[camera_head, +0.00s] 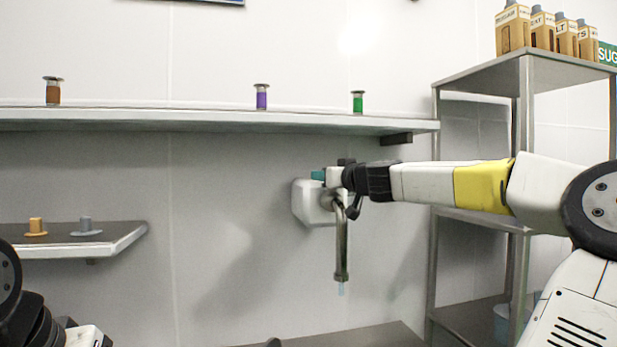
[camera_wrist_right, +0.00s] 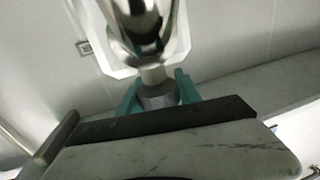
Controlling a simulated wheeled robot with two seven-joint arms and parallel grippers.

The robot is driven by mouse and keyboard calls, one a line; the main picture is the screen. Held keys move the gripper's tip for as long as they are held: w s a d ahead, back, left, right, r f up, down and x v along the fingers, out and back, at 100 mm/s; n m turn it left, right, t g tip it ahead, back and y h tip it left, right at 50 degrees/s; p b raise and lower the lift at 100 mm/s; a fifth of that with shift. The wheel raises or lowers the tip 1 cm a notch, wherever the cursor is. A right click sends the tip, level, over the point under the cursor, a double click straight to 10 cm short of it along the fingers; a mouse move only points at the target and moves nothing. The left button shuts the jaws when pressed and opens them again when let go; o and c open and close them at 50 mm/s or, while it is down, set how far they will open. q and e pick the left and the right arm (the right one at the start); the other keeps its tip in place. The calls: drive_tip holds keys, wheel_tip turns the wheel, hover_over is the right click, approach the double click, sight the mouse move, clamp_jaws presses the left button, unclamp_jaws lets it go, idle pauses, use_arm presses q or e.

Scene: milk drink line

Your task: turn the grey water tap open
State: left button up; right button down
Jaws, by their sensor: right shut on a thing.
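The grey water tap (camera_head: 341,250) hangs from a white box (camera_head: 308,204) on the back wall, its metal spout pointing down. In the right wrist view its shiny metal body (camera_wrist_right: 143,22) fills the top middle. My right gripper (camera_head: 319,175) reaches in from the right at the top of the tap. In the wrist view its teal fingers stand on either side of a short grey round knob (camera_wrist_right: 158,95) and are shut on it. My right wrist partly covers the tap's top in the head view. Only part of my left arm shows at the lower left; its gripper is out of view.
A long wall shelf (camera_head: 200,118) with brown, purple and green spools runs above the tap. A lower shelf (camera_head: 90,246) at left holds an orange and a grey peg. A metal rack (camera_head: 521,100) with cartons stands at right. A surface (camera_head: 350,337) lies below the spout.

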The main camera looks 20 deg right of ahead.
drive_tip(key=shift+a+r+n+y, duration=0.15)
drive_tip(key=shift+n+y, duration=0.45)
drive_tip(key=shift+y, duration=0.3)
drive_tip(key=c, duration=0.8)
unclamp_jaws()
drive_tip(key=shift+c, duration=0.2)
drive_tip(key=shift+s+d, duration=0.25)
drive_tip(key=shift+s, duration=0.35)
drive_tip(key=shift+v, duration=3.25)
drive_tip(key=shift+a, duration=0.1)
drive_tip(key=shift+s, duration=0.1)
